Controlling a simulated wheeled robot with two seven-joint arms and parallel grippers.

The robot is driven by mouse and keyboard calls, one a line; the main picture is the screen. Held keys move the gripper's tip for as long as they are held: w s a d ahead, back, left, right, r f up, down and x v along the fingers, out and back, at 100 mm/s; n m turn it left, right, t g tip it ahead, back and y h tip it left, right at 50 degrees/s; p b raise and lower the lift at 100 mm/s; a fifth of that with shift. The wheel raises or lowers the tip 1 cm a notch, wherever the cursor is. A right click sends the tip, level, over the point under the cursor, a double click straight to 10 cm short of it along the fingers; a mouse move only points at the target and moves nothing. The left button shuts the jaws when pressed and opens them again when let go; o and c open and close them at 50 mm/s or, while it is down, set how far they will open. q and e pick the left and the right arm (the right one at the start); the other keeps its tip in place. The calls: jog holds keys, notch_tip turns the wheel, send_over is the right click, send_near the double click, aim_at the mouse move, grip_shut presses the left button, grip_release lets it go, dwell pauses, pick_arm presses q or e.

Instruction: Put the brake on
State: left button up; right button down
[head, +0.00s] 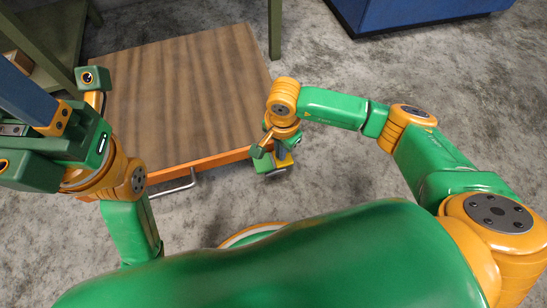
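A low cart or table (180,90) with a brown wooden top and an orange front edge stands on the floor ahead. A bent metal bar (180,187) sticks out below its front edge. No brake can be made out for sure. My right gripper (279,170) points down just beside the cart's front right corner; its fingers are small and partly hidden by the wrist, so I cannot tell whether they touch anything. My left arm is raised at the left, over the cart's left side; its gripper (22,130) is partly cut off and its opening is unclear.
A green-framed bench (45,35) stands at the upper left, with a small wooden piece on it. A blue box-like unit (400,12) stands at the upper right. Grey concrete floor (480,110) is free right of the cart. The wooden top is bare.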

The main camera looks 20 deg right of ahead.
jog(key=shift+f, duration=0.15)
notch_tip(320, 180, up, 7)
jog(key=p, duration=0.5)
jog(key=shift+p, duration=0.35)
